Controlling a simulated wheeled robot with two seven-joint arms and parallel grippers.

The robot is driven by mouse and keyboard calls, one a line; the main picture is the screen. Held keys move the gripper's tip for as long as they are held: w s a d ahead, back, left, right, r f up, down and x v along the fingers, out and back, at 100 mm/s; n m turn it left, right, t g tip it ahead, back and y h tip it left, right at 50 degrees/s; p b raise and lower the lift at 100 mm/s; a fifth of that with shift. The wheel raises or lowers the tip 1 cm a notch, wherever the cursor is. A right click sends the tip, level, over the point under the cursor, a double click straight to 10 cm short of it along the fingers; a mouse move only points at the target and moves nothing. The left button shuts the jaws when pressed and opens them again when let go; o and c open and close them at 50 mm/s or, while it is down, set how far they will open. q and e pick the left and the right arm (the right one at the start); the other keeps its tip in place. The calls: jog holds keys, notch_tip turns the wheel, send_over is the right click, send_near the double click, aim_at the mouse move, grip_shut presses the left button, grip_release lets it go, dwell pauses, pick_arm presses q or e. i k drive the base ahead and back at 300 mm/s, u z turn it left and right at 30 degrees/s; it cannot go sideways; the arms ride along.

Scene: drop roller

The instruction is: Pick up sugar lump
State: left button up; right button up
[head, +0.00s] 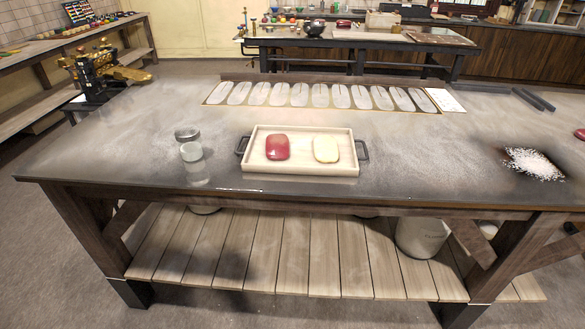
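A light wooden tray (255,165) with dark side handles stands on the grey worktable (430,150) near its front edge. On the tray lie two rounded lumps side by side, apart from each other. The left one is a red lump (277,147), the right one a cream lump (326,149). Which of them is meant by the sugar lump I cannot tell. Neither of my grippers is in view.
A clear glass jar (192,160) stands left of the tray. Behind lies a board with pale ovals (300,95). White granules (533,163) lie at the right; a red thing (580,134) is cut off at the edge. A brass machine (105,72) stands at left.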

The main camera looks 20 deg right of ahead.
aim_at(324, 147)
jog(key=z, duration=0.5)
jog(key=k, duration=0.35)
jog(key=u, duration=1.65)
jog(key=i, duration=1.25)
jog(key=z, duration=1.2)
jog(key=i, duration=0.65)
jog(key=z, duration=0.75)
